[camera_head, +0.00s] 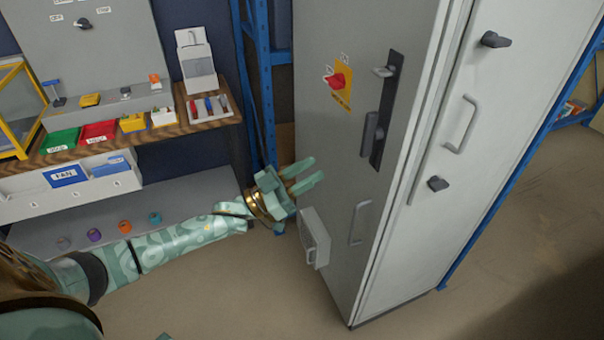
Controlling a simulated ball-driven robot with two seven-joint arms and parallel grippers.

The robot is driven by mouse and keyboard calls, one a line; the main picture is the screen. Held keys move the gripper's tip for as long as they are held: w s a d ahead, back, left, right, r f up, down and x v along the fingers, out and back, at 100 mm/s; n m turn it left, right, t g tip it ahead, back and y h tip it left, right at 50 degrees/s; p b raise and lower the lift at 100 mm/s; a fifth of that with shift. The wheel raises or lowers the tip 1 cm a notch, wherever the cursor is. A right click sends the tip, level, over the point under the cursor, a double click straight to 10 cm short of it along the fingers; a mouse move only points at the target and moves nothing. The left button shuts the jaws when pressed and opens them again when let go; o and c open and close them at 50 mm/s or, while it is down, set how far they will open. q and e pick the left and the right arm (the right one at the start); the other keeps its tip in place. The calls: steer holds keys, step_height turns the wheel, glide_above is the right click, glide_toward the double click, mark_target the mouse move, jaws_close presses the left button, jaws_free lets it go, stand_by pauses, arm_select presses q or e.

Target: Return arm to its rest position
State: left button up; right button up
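My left arm (180,240) reaches in from the lower left, stretched out across the front of the shelf unit. My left gripper (317,168) is at its end, pointing right toward the grey cabinet (335,140). Its two green fingers are apart, with nothing between them. The fingertips appear in front of or close to the cabinet's face; I cannot tell whether they touch it. My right gripper is not in view.
The cabinet has a red switch (338,80), a dark handle (371,133) and a small grey box (314,238) near the gripper. On the left, a wooden shelf (60,155) holds colored bins. Blue rack posts (262,80) stand behind. Bare floor (240,295) lies below the arm.

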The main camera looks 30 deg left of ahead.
arm_select(q)
steer(key=shift+s+a+f, duration=0.2)
steer(key=shift+s+a, duration=0.15)
steer(key=shift+s, duration=0.1)
